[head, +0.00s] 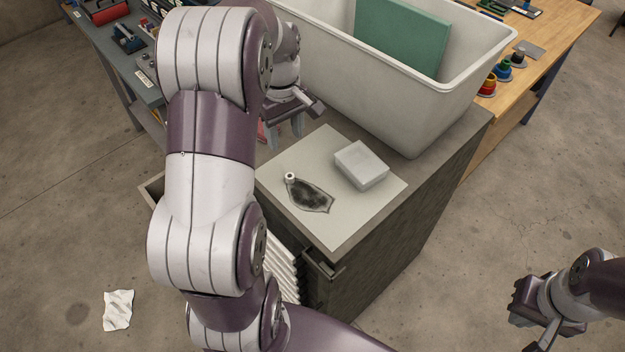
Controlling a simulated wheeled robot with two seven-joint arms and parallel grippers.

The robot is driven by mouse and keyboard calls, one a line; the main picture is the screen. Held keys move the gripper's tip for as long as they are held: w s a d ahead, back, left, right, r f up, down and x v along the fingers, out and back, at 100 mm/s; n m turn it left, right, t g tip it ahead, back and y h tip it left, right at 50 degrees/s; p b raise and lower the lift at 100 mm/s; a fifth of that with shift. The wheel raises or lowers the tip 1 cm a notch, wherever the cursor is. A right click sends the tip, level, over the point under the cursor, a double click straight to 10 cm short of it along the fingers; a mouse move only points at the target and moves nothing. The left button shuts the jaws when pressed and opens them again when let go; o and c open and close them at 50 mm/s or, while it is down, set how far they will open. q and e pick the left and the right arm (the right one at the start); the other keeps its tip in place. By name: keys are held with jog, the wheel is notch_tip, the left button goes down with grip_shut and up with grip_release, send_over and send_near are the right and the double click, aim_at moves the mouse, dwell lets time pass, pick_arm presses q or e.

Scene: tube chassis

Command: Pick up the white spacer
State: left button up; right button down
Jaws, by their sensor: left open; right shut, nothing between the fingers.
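A small white ring-like piece (290,178), which looks like the white spacer, is on the light mat (365,222) on top of the dark cabinet. It touches or overlaps the upper left end of a flat dark pouch-like patch (310,196); I cannot tell if they are joined. My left gripper (286,132) is open, fingers pointing down, beyond the white piece near the mat's far left edge, apart from it. Its fingers look empty. My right gripper (543,340) is shut and empty at the lower right, over the floor, far from the cabinet.
A whitish box (361,165) sits on the mat right of the white piece. A big white bin (390,95) holding a green panel (402,35) stands behind. My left arm hides the cabinet's left part. An open drawer with white ribbed contents (283,268) is below.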

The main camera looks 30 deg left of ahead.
aim_at(289, 175)
pick_arm(q)
notch_tip(289, 175, down, 8)
jog(key=shift+a+r, duration=0.15)
jog(key=shift+r, duration=0.1)
jog(key=f, duration=0.1)
jog(key=f+p, duration=0.1)
jog(key=f, duration=0.3)
jog(key=shift+s+d+p, duration=0.15)
jog(key=shift+d+p, duration=0.1)
jog(key=shift+p, duration=0.1)
jog(key=shift+f, duration=0.2)
jog(key=shift+d, duration=0.1)
jog(key=shift+c, duration=1.2)
grip_shut()
pick_arm(e)
jog(key=shift+a+r, duration=0.45)
jog(key=shift+r, duration=0.4)
